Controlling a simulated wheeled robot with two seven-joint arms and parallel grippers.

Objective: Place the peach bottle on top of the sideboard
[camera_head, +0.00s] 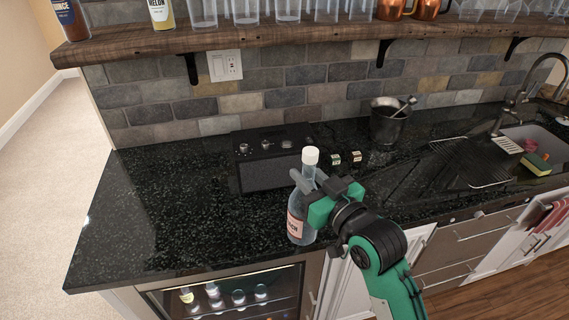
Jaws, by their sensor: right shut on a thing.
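The peach bottle (296,229) is clear with a white cap and a pale label, partly covered by my gripper. My right gripper (305,187) is shut on its upper part and holds it nearly upright, with a slight tilt. The bottle appears in front of the black stone top of the sideboard (150,205), near its front edge. I cannot tell whether the bottle's base touches anything. My left gripper is not in view.
A dark tray-like appliance (272,158) is on the counter behind the bottle. Two small jars (345,159), a metal bucket (390,120), a wire rack (470,162) and a sink (540,145) stand to the right. A wooden shelf (290,38) with glasses hangs above. The counter's left part is clear.

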